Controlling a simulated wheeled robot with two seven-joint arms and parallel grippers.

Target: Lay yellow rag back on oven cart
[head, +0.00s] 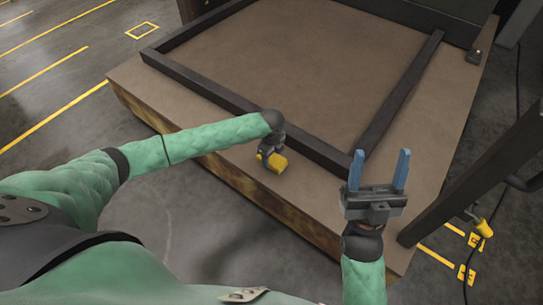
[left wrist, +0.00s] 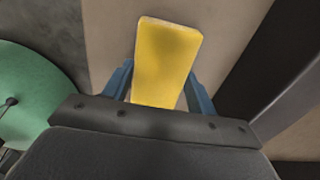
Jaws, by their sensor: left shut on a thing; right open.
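The yellow rag (head: 276,162) is at my left gripper (head: 268,154), over the near edge strip of the brown cart top (head: 310,50). In the left wrist view the rag (left wrist: 168,60) is a flat yellow piece between the two blue fingers of my left gripper (left wrist: 160,88), which is shut on it. I cannot tell whether the rag touches the cart top. My right gripper (head: 378,172) is open and empty, its blue fingers pointing up, over the cart's near right part.
A dark raised frame (head: 225,95) borders the cart's middle. A dark slanted post (head: 475,180) stands at the right. The brown surface inside the frame is bare. Yellow lines (head: 55,120) mark the grey floor.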

